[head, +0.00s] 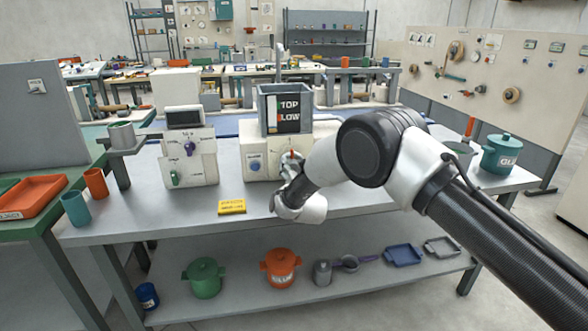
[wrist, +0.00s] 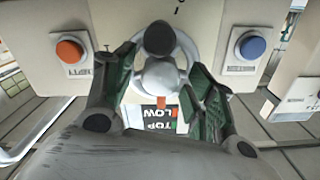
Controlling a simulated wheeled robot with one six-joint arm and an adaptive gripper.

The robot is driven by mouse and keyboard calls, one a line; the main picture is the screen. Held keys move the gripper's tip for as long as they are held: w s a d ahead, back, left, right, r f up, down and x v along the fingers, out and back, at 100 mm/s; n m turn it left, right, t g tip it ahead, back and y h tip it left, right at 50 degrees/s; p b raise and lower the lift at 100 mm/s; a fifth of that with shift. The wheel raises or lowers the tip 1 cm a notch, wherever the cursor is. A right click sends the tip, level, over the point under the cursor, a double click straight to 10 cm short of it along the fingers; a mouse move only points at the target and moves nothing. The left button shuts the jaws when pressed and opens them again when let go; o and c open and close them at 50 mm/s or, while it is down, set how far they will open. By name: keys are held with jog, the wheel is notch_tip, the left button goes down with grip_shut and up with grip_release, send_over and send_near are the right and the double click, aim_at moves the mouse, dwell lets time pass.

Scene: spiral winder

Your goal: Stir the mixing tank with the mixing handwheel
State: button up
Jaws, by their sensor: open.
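The mixing tank (head: 270,105) is a grey open-topped box with a TOP and LOW label, standing on a cream machine body. In the wrist view the mixing handwheel (wrist: 186,48) is a pale ring with a white hub and a dark round knob (wrist: 158,38), on the machine's front panel. My gripper (wrist: 160,62) is open, its green-padded fingers on either side of the handwheel's hub and knob. I cannot tell whether they touch it.
A blue button (wrist: 252,47) and a red button (wrist: 69,50) flank the handwheel. A yellow sign (head: 232,207) lies on the bench (head: 165,205) in front. A control box (head: 188,158) stands left, a teal GLUE pot (head: 502,153) right.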

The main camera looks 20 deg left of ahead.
jog(key=shift+w, duration=0.1)
jog(key=c, duration=1)
jog(key=shift+m, duration=0.3)
jog(key=m, duration=0.4)
jog(key=shift+m, duration=0.3)
jog(key=m, duration=0.4)
jog(key=shift+m, duration=0.3)
jog(key=m, duration=0.9)
jog(key=shift+f+m, duration=0.1)
jog(key=shift+m, duration=0.2)
jog(key=shift+d+m, duration=0.1)
jog(key=shift+m, duration=0.2)
